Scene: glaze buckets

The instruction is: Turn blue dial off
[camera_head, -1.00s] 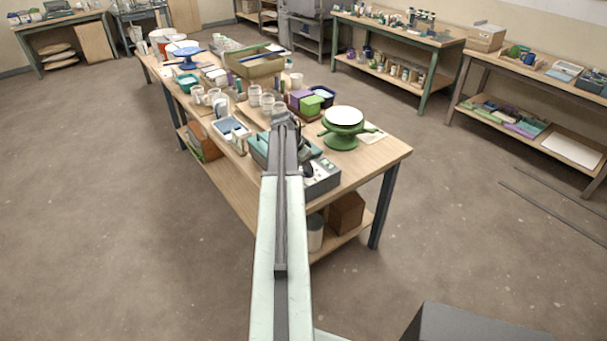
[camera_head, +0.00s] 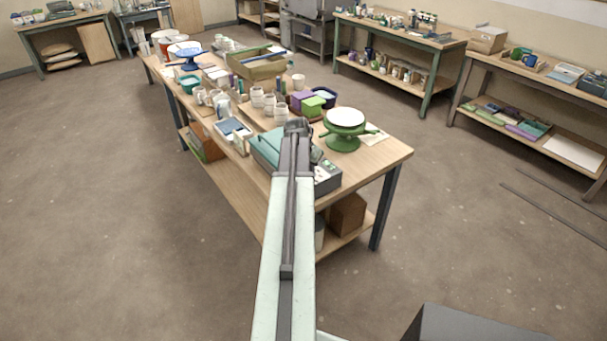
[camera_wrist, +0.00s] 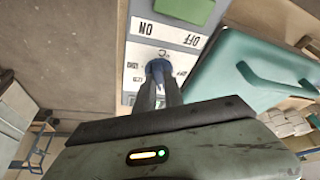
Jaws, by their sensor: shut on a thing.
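The blue dial (camera_wrist: 157,67) shows in the wrist view on a light grey control panel (camera_wrist: 132,72). The panel has printed marks around the dial and the words ON and OFF beside it. My gripper (camera_wrist: 158,84) is shut on the blue dial, with its two dark fingers around it. In the head view my gripper (camera_head: 297,128) reaches over the grey device (camera_head: 328,180) at the near end of the long table. My arm hides the dial and much of the panel there.
A teal lidded box (camera_head: 265,147) stands beside the device; its handle also shows in the wrist view (camera_wrist: 255,75). A green banding wheel (camera_head: 343,137) stands to the right. White cups and purple and green tubs crowd the table behind. The table's near right corner is clear.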

